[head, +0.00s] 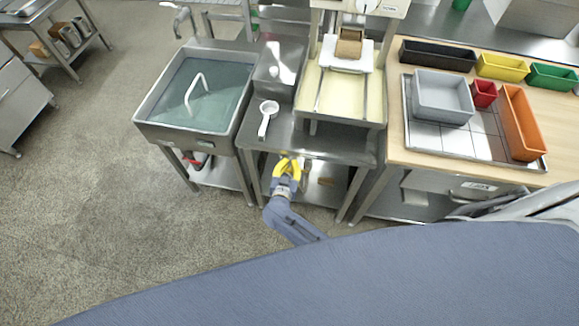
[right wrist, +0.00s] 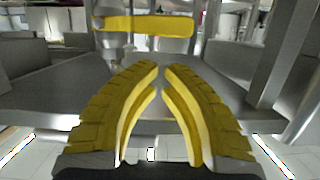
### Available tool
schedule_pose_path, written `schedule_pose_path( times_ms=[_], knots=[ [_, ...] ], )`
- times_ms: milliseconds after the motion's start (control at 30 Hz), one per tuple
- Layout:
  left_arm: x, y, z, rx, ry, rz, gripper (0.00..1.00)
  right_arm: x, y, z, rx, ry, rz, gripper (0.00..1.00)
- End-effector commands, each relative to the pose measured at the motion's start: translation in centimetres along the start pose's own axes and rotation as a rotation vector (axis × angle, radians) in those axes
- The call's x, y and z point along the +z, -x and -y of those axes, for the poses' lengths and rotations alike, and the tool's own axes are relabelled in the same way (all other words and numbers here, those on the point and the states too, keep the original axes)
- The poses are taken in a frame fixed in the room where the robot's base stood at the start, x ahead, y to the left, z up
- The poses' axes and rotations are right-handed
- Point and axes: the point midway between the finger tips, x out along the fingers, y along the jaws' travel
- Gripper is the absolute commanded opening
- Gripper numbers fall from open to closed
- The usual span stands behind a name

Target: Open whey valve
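My right gripper (head: 287,165) is in front of the steel stand left of the middle in the head view, near the front edge of its top. In the right wrist view its yellow fingers (right wrist: 161,68) converge until the tips nearly meet, with nothing between them. A horizontal yellow bar (right wrist: 148,26), which looks like a valve handle, lies ahead and slightly left of the fingertips, apart from them. I cannot tell for certain that it is the whey valve. My left gripper is not in view.
A steel sink (head: 205,92) holding water stands left of the stand, with a red part (head: 196,161) below it. A white ladle (head: 267,117) lies on the stand top (head: 345,148). A wooden table (head: 397,140) with coloured bins is at right. Open floor (head: 105,190) lies at left.

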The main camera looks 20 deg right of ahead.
Motion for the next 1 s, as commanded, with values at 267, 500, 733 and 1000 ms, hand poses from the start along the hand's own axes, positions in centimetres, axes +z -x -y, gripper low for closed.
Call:
schedule_pose_path(
  times_ms=[267,500,733,1000],
  knots=[
    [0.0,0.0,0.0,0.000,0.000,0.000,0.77,1.4,-0.3,0.1,-0.001,0.001,-0.001,0.00],
    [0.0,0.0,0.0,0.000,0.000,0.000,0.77,1.6,-0.4,0.1,-0.001,0.000,-0.001,0.00],
    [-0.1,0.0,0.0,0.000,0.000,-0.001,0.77,1.6,-0.3,0.0,-0.001,0.001,-0.001,0.00],
    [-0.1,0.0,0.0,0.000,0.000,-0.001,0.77,2.0,-0.4,0.4,0.009,0.046,0.001,0.00]
  ],
)
